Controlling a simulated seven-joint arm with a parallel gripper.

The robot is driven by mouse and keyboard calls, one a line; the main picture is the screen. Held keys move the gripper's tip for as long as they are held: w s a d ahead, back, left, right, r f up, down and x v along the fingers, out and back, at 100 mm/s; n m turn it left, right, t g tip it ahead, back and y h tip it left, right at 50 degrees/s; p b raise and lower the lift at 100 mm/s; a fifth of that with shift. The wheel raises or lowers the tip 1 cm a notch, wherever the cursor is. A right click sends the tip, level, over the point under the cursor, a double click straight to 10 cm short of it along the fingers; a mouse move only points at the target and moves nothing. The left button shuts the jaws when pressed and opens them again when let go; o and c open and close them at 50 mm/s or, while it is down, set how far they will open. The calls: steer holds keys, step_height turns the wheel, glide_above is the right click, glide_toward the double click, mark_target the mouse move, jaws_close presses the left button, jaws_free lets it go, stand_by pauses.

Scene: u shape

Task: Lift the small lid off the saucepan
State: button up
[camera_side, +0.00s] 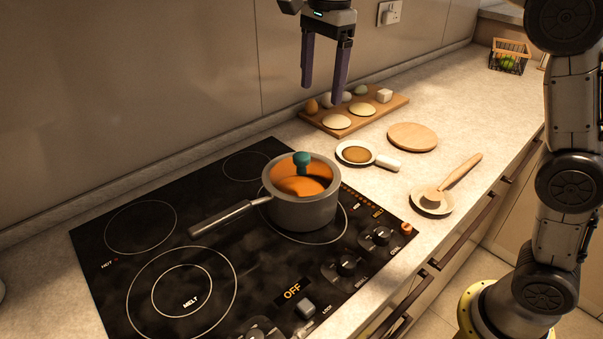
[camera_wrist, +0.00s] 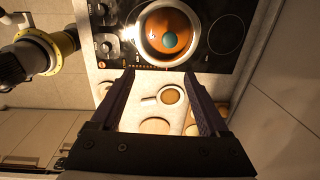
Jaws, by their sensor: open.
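The saucepan (camera_side: 303,209) is grey with a long handle to the left and stands on the right part of the cooktop. The small lid (camera_side: 288,181) lies on top of it; it looks orange, perhaps see-through, with a teal knob (camera_side: 303,161) upright in its middle. In the wrist view the saucepan (camera_wrist: 146,43), lid (camera_wrist: 158,22) and knob (camera_wrist: 170,40) are at the top, beyond my fingertips. My gripper (camera_side: 321,92) is open and empty, pointing down, well above and behind the saucepan. In the wrist view my gripper (camera_wrist: 159,72) shows two parted fingers.
Behind the saucepan is a wooden board (camera_side: 391,103) with eggs and round pieces. A small white pan (camera_side: 355,153), a round wooden board (camera_side: 413,136) and a dish with a wooden tool (camera_side: 432,202) lie on the counter. The wall (camera_side: 170,80) runs along the left; the cooktop's left half is clear.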

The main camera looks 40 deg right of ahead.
mark_target(302, 155)
steer(key=w+f+m, duration=0.1)
steer(key=f, duration=0.4)
steer(key=w+a+f+m, duration=0.1)
steer(key=f, duration=0.4)
steer(key=w+f+m, duration=0.1)
steer(key=f, duration=0.4)
steer(key=shift+a+g, duration=0.35)
steer(key=shift+g, duration=0.05)
jaws_close()
steer(key=shift+r, duration=0.1)
stand_by(0.9)
